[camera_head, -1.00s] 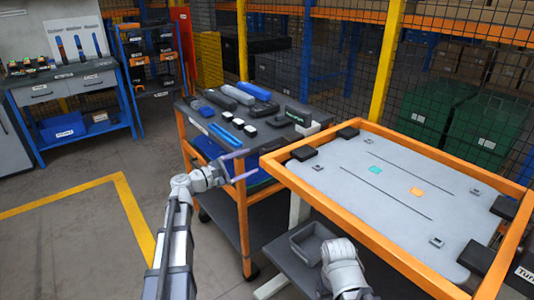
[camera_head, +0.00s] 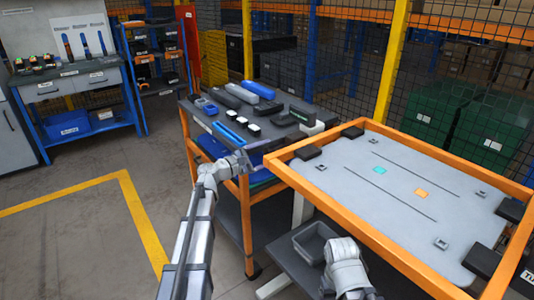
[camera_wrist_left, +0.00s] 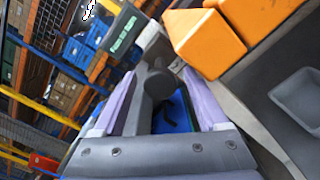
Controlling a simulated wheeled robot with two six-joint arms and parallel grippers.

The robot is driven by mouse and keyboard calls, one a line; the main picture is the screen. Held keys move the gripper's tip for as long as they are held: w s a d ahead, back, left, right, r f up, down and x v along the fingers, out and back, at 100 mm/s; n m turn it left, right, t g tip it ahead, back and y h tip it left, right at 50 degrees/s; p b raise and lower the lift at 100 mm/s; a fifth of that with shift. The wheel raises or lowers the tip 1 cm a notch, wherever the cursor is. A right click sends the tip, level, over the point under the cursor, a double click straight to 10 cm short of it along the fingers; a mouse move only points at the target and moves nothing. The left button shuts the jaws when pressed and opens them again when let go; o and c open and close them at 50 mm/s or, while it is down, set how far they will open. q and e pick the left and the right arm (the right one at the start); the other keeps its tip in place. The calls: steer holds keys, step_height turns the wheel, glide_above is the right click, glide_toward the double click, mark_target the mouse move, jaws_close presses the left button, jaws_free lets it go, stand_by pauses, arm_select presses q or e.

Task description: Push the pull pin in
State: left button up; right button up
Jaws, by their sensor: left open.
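In the left wrist view a dark grey knob (camera_wrist_left: 158,82), which looks like the pull pin, sits beside the orange frame's corner. My left gripper (camera_wrist_left: 161,92) is open, with its pale purple fingers on either side of the knob. I cannot tell whether they touch it. In the head view my left gripper (camera_head: 246,158) is just left of the near-left corner of the orange frame (camera_head: 330,204); the pin is not clear there. How far the pin sticks out cannot be told.
A grey cart top (camera_head: 215,121) holds tools and small boxes behind my left gripper. A grey tray (camera_head: 310,240) lies below the orange frame, near my right arm. The grey panel (camera_head: 375,200) inside the frame carries several small parts. Open floor lies to the left.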

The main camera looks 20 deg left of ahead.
arm_select(q)
jaws_close()
stand_by(0.7)
stand_by(0.8)
